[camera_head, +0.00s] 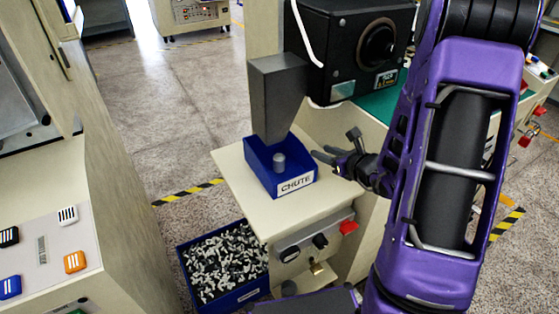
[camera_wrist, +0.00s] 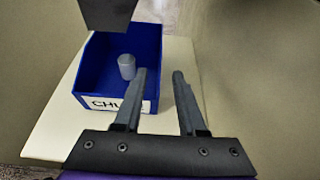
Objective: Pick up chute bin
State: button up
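The chute bin (camera_head: 262,171) is a small blue open-topped box with a white "CHUTE" label, standing on a cream shelf (camera_head: 330,198). A grey cylinder (camera_head: 279,162) stands inside it. In the wrist view the bin (camera_wrist: 146,60) sits ahead and to the left, with the grey cylinder (camera_wrist: 127,67) in it. My gripper (camera_head: 322,158) is at the bin's right side in the head view. The left finger overlaps the bin's right front corner in the picture; contact cannot be told.
A dark grey chute (camera_head: 277,95) hangs down over the bin's back part. A black machine (camera_head: 352,48) stands behind. A larger blue crate (camera_head: 222,265) full of small metal parts sits lower left. A cream console with buttons (camera_head: 45,245) is at the left.

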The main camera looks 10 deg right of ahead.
aim_at(299, 141)
jog(key=x, duration=1.4)
jog(key=shift+w+d+r, duration=0.1)
jog(key=shift+r, duration=0.1)
grip_shut()
dwell(0.8)
